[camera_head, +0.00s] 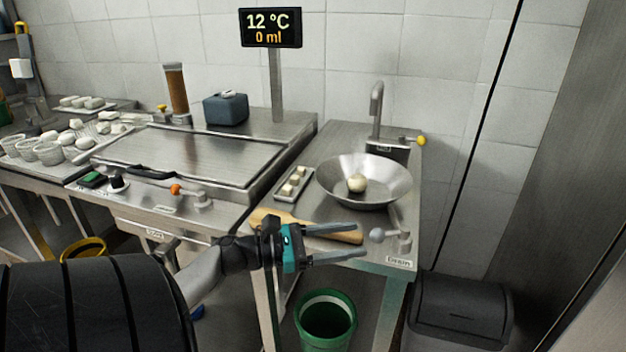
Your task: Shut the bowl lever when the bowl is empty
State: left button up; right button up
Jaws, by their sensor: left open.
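A wide steel bowl (338,190) sits at the right end of the steel counter under the tap. A pale round lump (357,182) lies inside it, and I see no water. A lever with a grey ball knob (377,235) sits at the counter's front right, beside a label that seems to read "Drain". My left gripper (362,241) is open and empty, its fingers pointing right at the counter's front edge, close to that knob. Whether it touches the knob I cannot tell. My right gripper is not in view.
A wooden board or paddle (270,217) lies partly behind my gripper. A small tray (280,193) of pale pieces is left of the bowl. The tap (376,100) has a yellow-knobbed lever (421,140). A display (270,28) reads 12 °C, 0 ml. A green bucket (326,325) stands below.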

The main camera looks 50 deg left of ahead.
pick_arm(q)
jog(key=v, duration=0.6)
jog(key=shift+s+a+p, duration=0.2)
jog(key=shift+s+p, duration=0.15)
jog(key=shift+p, duration=0.05)
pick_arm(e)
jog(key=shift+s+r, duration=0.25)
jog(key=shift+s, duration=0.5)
